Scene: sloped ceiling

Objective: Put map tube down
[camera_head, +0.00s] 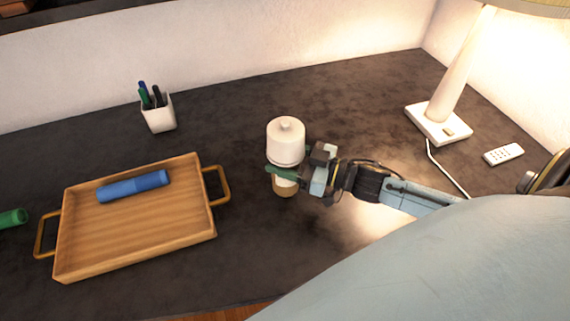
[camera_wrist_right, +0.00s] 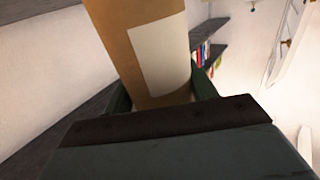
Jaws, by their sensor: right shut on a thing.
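My right gripper (camera_head: 284,174) is shut on the map tube (camera_head: 285,191), a brown cardboard cylinder with a pale label, held over the dark desk right of the tray. In the right wrist view, the tube (camera_wrist_right: 118,38) rises upright, slightly tilted, between the green fingers (camera_wrist_right: 160,98) and runs out of the top. In the head view a white rounded piece with a knob (camera_head: 286,142) shows directly above the fingers; I cannot tell whether it is the tube's cap or a jar behind it. Whether the tube's lower end touches the desk is unclear. My left gripper is not in view.
A wooden tray (camera_head: 135,233) holds a blue cylinder (camera_head: 134,186). A white pen cup (camera_head: 159,113) stands behind it, and a green cylinder (camera_head: 13,218) lies at the left edge. A lamp (camera_head: 438,122) and remote (camera_head: 503,154) are at right. The desk between tray and gripper is clear.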

